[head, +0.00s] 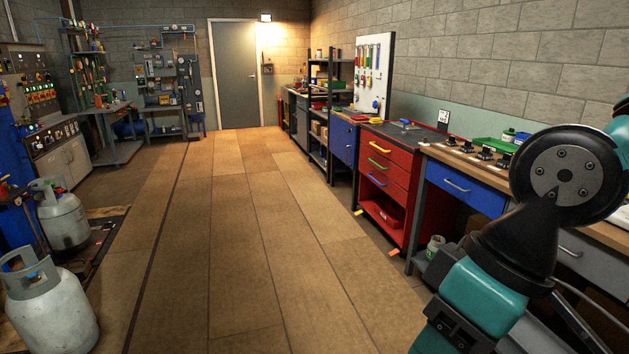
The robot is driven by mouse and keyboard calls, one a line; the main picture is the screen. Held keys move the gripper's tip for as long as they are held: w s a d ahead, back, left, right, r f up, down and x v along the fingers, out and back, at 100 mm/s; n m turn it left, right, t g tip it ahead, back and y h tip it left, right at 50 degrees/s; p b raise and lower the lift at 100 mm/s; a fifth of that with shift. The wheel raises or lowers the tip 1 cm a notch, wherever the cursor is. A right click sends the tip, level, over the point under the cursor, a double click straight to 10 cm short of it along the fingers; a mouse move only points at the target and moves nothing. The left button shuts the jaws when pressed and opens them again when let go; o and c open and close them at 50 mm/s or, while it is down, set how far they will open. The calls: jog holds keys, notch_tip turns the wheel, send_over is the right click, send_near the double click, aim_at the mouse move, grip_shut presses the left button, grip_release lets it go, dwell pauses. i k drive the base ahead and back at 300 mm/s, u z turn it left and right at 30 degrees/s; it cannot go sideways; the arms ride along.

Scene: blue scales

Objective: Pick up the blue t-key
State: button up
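I cannot make out a blue t-key for certain. A small blue item (405,121) lies on the dark top of the red cabinet, too small to identify. Another small blue item (375,104) shows low on the white tool panel, also too small to identify. My teal and black arm links fill the right side of the view and hide part of the workbench. My gripper is not in view.
The red drawer cabinet (384,172) stands right of centre, before the white tool panel (374,71). A wooden-topped bench with a blue drawer (465,189) is nearer. Gas cylinders (50,307) stand at left. The middle floor (230,230) is clear towards the grey door (235,75).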

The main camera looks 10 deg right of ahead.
aim_at(403, 132)
jog(key=z, duration=0.25)
jog(key=i, duration=2.1)
jog(key=z, duration=0.65)
jog(key=i, duration=0.75)
jog(key=z, duration=0.25)
